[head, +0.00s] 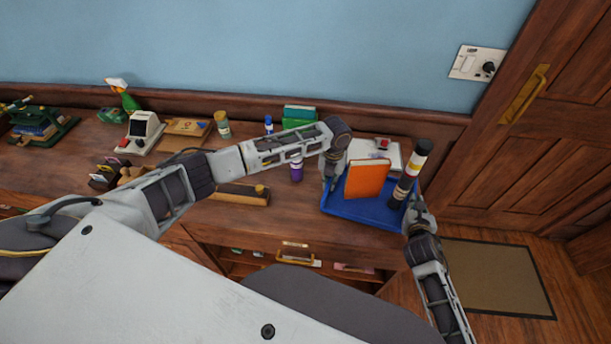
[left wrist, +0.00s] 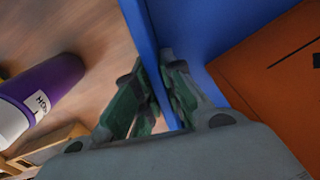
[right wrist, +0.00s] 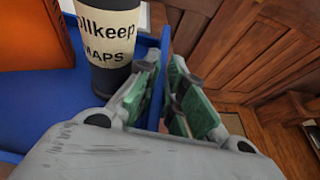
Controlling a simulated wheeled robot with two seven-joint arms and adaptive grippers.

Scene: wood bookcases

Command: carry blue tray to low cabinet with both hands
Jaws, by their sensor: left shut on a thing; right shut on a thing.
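The blue tray (head: 366,213) is at the right end of the wooden cabinet top in the head view. An orange book (head: 367,178) stands in it, and a dark tube with a cream label (head: 410,174) stands at its right side. My left gripper (head: 331,182) is at the tray's left wall; the left wrist view shows its fingers (left wrist: 160,100) shut around the blue wall (left wrist: 148,30). My right gripper (head: 415,212) is at the tray's right wall; the right wrist view shows its fingers (right wrist: 163,95) shut on that wall (right wrist: 160,65). I cannot tell whether the tray touches the cabinet top.
A purple bottle (head: 296,170) stands just left of the tray. A white box (head: 374,157) is behind the orange book. A door (head: 520,150) and floor mat (head: 496,276) are at right.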

